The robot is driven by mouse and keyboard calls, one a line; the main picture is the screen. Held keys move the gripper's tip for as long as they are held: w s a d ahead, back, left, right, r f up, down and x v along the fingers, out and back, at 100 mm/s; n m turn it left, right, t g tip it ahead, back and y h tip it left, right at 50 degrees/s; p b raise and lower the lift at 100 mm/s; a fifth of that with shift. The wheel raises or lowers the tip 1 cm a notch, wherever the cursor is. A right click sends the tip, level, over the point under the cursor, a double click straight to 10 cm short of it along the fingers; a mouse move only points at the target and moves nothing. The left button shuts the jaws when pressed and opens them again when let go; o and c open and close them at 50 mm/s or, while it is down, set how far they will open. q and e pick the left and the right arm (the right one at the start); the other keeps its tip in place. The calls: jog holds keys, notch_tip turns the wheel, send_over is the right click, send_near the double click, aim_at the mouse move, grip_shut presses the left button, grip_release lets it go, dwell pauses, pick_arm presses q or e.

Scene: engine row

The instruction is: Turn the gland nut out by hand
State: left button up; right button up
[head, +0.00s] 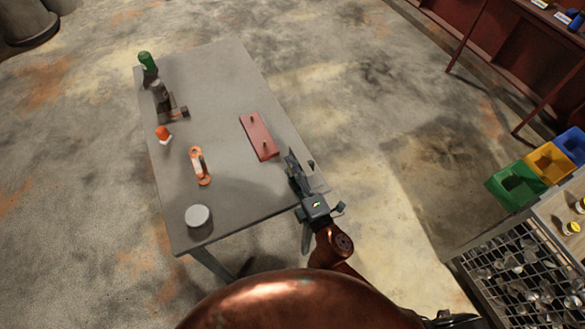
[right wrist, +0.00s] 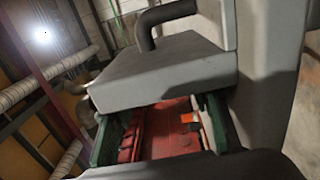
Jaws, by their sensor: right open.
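I cannot make out a gland nut for certain in either view. A dark grey fitting (head: 162,98) with a side branch stands at the far left of the table (head: 225,90), and a nut on it is too small to tell. Nothing is visibly held. My left gripper is out of view.
Green (head: 514,184), yellow (head: 549,162) and blue bins stand at right, above a wire rack (head: 520,270).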

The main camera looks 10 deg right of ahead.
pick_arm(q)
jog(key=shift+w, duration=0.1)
pick_arm(e)
jog(key=c, duration=1.2)
jog(key=shift+r+p, duration=0.15)
jog(key=shift+p, duration=0.4)
jog(key=g+p, duration=0.1)
jog(key=p, duration=0.5)
jog(key=g+p, duration=0.1)
jog(key=p, duration=0.6)
jog(key=shift+r+g+h, duration=0.4)
jog(key=g+p, duration=0.1)
jog(key=p, duration=0.6)
jog(key=g+h+p, duration=0.1)
jog(key=g+p, duration=0.1)
jog(key=p, duration=0.6)
jog(key=shift+f+g, duration=0.3)
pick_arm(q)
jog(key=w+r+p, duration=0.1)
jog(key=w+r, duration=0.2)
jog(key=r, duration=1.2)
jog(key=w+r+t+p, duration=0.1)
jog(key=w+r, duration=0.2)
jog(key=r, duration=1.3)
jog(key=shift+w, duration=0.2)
pick_arm(e)
jog(key=shift+d+f+g, duration=0.1)
jog(key=shift+f+g, duration=0.15)
jog(key=shift+g, duration=0.05)
